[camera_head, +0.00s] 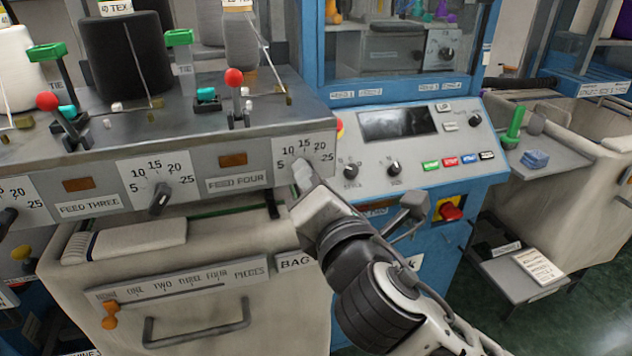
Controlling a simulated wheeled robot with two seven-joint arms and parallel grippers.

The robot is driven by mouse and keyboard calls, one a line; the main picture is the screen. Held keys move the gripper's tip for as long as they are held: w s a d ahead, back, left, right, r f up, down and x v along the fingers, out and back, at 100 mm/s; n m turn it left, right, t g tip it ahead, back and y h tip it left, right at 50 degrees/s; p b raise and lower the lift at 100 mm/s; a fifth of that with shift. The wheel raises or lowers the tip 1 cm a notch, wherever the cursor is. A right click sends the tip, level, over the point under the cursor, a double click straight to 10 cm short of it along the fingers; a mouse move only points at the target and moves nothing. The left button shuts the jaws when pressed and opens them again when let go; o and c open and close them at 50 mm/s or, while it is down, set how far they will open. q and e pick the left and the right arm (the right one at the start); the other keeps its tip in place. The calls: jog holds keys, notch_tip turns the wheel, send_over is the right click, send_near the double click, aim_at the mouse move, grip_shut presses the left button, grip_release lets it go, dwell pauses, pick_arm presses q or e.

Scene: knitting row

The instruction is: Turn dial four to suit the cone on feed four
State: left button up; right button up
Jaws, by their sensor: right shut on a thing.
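Dial four's scale plate (310,147), marked 5, 10, 15, 20 and 25, is at the right end of the grey feed panel, beside the FEED FOUR label (239,183). My right gripper (303,176) is shut on the dial's knob. The gripper hides the knob, so its setting cannot be read. A grey cone (241,42) stands at the back above feed four. Its label (238,3) is cut off at the top edge and cannot be read. My left gripper is not in view.
Dial three (160,197) sits left of the FEED FOUR label. A black cone (127,60) labelled TEX stands above feed three. A blue control console (420,160) with knobs and a red stop button (450,211) is close to my right arm. A fabric bin (190,290) is below.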

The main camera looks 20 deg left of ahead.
jog(key=shift+f, duration=0.1)
jog(key=o, duration=1)
pick_arm(q)
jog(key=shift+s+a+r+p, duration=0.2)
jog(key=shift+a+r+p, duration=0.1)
jog(key=shift+p, duration=0.65)
pick_arm(e)
jog(key=v, duration=1.6)
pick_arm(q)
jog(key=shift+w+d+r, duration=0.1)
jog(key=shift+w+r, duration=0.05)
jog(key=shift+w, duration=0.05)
pick_arm(e)
jog(key=shift+w+d, duration=0.1)
